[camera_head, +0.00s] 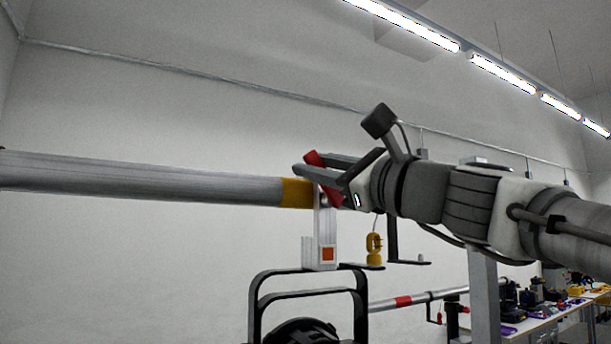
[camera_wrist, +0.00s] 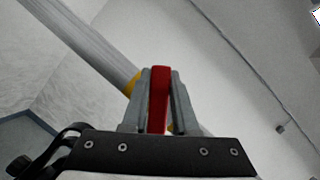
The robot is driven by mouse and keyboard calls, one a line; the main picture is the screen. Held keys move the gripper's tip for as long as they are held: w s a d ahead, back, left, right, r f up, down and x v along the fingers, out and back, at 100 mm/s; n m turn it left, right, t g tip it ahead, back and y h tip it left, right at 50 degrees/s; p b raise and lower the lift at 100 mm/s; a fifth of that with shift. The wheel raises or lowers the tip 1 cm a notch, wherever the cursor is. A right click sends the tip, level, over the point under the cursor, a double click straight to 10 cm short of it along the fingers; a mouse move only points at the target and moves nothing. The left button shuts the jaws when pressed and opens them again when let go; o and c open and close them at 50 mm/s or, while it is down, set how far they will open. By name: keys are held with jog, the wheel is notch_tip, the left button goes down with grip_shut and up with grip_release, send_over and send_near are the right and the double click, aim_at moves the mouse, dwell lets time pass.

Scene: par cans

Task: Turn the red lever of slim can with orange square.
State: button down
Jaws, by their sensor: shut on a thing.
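The red lever (camera_head: 333,196) is at the top of a pale hanger with an orange square (camera_head: 328,254) on its lower block. Below the hanger is the slim can (camera_head: 300,331), dark and in a black yoke, cut off by the bottom edge of the head view. My gripper (camera_head: 316,170) comes from the right and is shut on the red lever. In the wrist view the red lever (camera_wrist: 158,98) stands between the two fingers of my gripper (camera_wrist: 158,74). The lever's pivot is largely hidden by the fingers.
A grey pipe (camera_head: 140,183) with a yellow band (camera_head: 296,193) runs in from the left beside the hanger. A yellow fitting (camera_head: 374,248) hangs close to its right. A lower pipe with a red band (camera_head: 403,301) and cluttered tables (camera_head: 560,309) are at lower right.

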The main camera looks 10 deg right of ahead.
jog(key=shift+d+m, duration=0.2)
jog(key=shift+m, duration=0.3)
jog(key=c, duration=0.7)
grip_release()
jog(key=shift+r, duration=0.1)
jog(key=v, duration=0.5)
jog(key=b+v, duration=0.1)
jog(key=v, duration=0.5)
jog(key=b+v, duration=0.1)
jog(key=v, duration=0.5)
jog(key=shift+s+a+f, duration=0.1)
jog(key=shift+s+f, duration=0.05)
jog(key=shift+f, duration=0.2)
